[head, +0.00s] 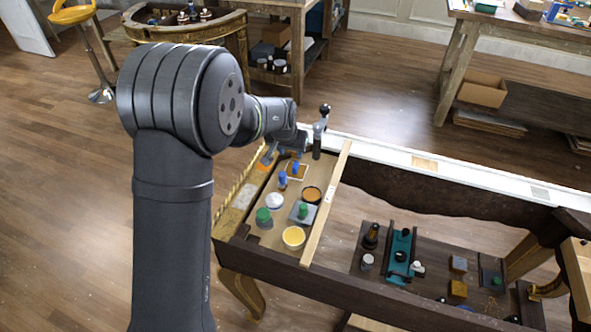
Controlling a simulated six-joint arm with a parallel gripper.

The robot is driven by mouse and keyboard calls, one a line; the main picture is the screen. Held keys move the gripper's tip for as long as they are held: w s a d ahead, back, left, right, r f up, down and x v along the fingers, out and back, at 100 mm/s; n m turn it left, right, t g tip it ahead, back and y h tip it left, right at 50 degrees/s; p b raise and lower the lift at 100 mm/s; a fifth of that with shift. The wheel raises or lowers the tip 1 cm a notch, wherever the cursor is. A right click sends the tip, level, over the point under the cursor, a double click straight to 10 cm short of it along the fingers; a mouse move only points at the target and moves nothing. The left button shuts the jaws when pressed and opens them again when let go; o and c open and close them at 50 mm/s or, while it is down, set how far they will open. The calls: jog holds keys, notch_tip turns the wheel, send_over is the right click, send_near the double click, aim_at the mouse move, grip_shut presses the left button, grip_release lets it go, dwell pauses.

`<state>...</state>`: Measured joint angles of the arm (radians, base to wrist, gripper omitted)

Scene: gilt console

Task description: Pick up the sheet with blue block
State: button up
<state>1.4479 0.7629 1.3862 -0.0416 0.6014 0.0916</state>
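A small sheet (303,176) with an orange-brown middle and a pale border lies on the light wooden board of the console. A small blue block (296,168) stands on it. My gripper (272,158) is at the far left end of the board, beyond and slightly left of the sheet. It appears apart from the sheet. Its fingers are small and partly hidden by my wrist, so I cannot tell whether they are open or shut.
Another blue piece (282,181) stands just left of the sheet. Nearer are a white-topped jar (274,201), an orange-topped jar (312,195), green-topped pieces (264,216) and a yellow-topped jar (293,237). A dark upright tool (317,142) stands behind. A wooden strip (328,205) bounds the right side.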

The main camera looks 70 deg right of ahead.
aim_at(295, 165)
jog(key=shift+x, duration=1.2)
jog(key=x, duration=0.4)
jog(key=shift+s+a+f, duration=0.2)
jog(key=shift+s+a, duration=0.05)
jog(key=shift+s, duration=0.15)
jog(key=shift+d+f, duration=0.2)
jog(key=shift+f, duration=0.25)
grip_shut()
